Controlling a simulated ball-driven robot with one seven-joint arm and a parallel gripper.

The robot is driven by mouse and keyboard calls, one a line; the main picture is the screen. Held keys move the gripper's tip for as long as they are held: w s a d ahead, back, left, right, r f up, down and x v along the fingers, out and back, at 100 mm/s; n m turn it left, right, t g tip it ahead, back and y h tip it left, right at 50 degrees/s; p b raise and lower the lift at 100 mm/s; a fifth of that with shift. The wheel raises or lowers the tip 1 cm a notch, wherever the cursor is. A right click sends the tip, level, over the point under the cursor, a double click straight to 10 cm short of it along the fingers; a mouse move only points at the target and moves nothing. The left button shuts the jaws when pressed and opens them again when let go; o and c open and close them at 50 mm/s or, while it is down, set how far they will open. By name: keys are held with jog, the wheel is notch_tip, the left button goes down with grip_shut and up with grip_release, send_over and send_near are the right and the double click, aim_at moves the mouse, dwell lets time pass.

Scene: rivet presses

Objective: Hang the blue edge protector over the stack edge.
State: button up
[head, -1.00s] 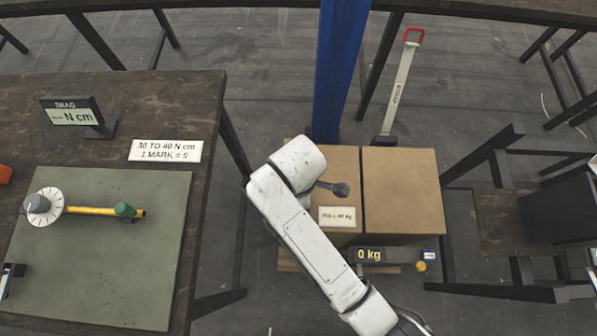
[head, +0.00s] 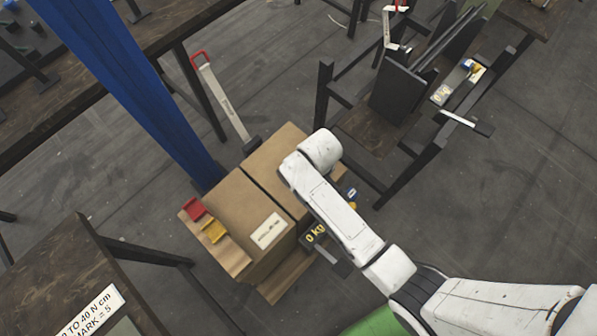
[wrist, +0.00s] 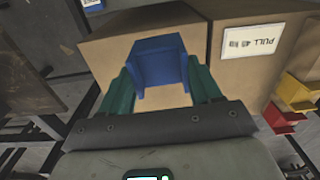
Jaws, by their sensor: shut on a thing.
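The blue edge protector (wrist: 160,62) is a small angled bracket, held between the green fingers of my gripper (wrist: 160,82) in the wrist view. My gripper is shut on it. Behind it is the stack of brown cardboard boxes (wrist: 115,48); I cannot tell whether the protector touches the box.
A red protector (head: 195,209) and a yellow protector (head: 213,231) sit at the stack's left edge. A blue post (head: 135,90) rises behind it. A dark bench (head: 80,275) stands lower left; a rack (head: 400,95) stands upper right.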

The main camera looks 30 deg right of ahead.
jog(key=shift+s+d+f, duration=0.15)
jog(key=shift+d+f, duration=0.1)
jog(key=shift+d, duration=0.15)
notch_tip(320, 180, down, 7)
jog(key=b, duration=0.8)
jog(key=shift+f, duration=0.2)
jog(key=shift+a+f+b, duration=0.1)
jog(key=shift+f+b, duration=0.6)
jog(key=shift+f, duration=0.2)
jog(key=shift+w+f, duration=0.1)
jog(key=shift+w, duration=0.1)
jog(key=o, duration=1.1)
notch_tip(320, 180, up, 11)
jog(key=shift+f+p, duration=0.1)
jog(key=shift+p, duration=0.7)
